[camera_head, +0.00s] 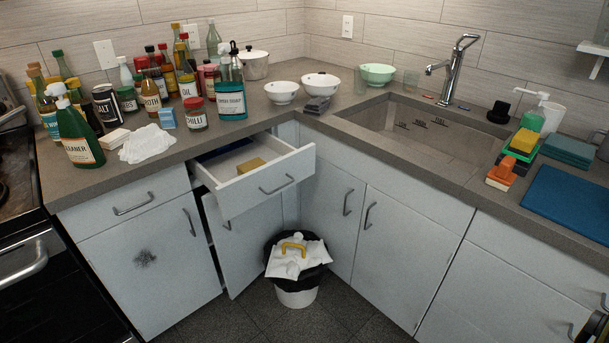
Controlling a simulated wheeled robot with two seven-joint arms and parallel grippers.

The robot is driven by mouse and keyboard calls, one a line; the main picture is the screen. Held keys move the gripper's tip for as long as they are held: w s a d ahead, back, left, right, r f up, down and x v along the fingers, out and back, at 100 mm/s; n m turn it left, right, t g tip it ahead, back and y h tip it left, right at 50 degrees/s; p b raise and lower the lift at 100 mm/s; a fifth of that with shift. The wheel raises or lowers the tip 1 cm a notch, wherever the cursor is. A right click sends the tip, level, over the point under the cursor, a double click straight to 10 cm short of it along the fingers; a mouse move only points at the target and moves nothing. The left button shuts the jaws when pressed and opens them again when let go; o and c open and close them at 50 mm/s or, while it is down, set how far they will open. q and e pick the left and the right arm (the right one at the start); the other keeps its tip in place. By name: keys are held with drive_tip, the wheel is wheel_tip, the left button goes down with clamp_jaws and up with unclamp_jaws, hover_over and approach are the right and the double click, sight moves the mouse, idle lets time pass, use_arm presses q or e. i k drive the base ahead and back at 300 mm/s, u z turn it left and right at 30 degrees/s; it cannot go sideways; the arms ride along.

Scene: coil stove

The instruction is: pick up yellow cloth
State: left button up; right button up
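A small folded yellow block-like piece (250,165), which may be the yellow cloth, lies inside the open drawer (266,190) below the counter corner. I cannot tell from its shape whether it is cloth or sponge. A yellow loop-shaped item (293,247) lies on white crumpled material on top of the bin (296,297). A small yellow block (524,141) sits in the green caddy right of the sink.
Bottles and jars crowd the left counter beside a white crumpled cloth (147,143). The cabinet door (236,240) under the drawer stands ajar. The bin stands on the floor near the corner.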

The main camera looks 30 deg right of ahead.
sight(242, 169)
drive_tip(key=z, duration=3.65)
drive_tip(key=i, duration=0.1)
drive_tip(key=u, duration=3.05)
drive_tip(key=i, duration=0.85)
drive_tip(key=u, duration=0.75)
